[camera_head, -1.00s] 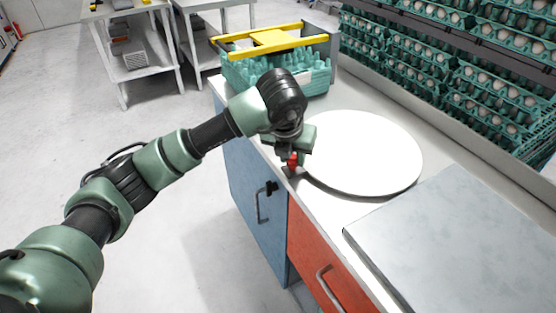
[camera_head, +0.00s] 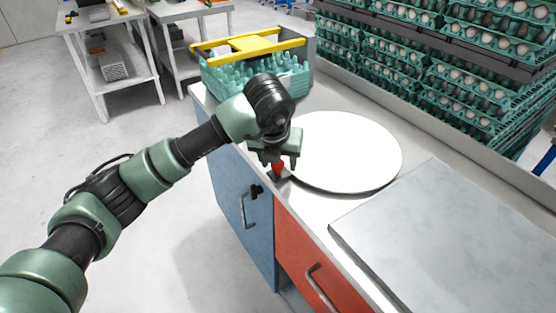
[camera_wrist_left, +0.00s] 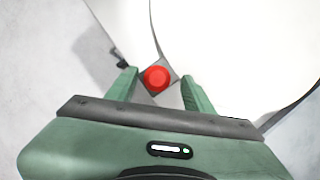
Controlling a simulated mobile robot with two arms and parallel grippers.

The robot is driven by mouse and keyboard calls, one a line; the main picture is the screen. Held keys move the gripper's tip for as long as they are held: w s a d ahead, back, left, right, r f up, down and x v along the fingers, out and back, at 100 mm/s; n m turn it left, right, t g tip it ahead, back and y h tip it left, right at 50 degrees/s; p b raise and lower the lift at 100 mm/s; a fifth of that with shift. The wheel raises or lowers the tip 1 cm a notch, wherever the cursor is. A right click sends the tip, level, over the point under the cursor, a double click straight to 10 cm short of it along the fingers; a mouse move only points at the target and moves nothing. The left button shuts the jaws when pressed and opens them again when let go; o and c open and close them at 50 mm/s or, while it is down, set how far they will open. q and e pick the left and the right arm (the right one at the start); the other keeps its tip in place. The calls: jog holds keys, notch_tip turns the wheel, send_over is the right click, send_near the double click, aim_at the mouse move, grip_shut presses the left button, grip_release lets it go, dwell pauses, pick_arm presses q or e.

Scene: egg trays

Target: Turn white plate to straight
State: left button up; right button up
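The white plate (camera_head: 345,152) is a large round disc lying on the counter in the head view. It also fills the upper right of the left wrist view (camera_wrist_left: 235,50). My left gripper (camera_head: 276,165) is at the plate's left edge, pointing down. In the left wrist view its two fingers (camera_wrist_left: 160,90) stand apart with a red button (camera_wrist_left: 156,78) on a grey square base between and just beyond them. The button also shows below the fingers in the head view (camera_head: 278,168). I cannot tell whether the fingers touch anything. My right gripper is not in view.
A teal egg-tray stack (camera_head: 262,78) under a yellow frame (camera_head: 250,45) stands at the counter's far end. A grey metal slab (camera_head: 450,235) lies at the near right. Shelved egg trays (camera_head: 450,90) line the back. Floor is open on the left.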

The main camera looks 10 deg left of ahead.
pick_arm(q)
jog(key=shift+r, duration=0.3)
jog(key=p+v, duration=0.3)
jog(key=v, duration=0.4)
jog(key=shift+p, duration=0.4)
jog(key=shift+s+r, duration=0.1)
jog(key=shift+s, duration=0.05)
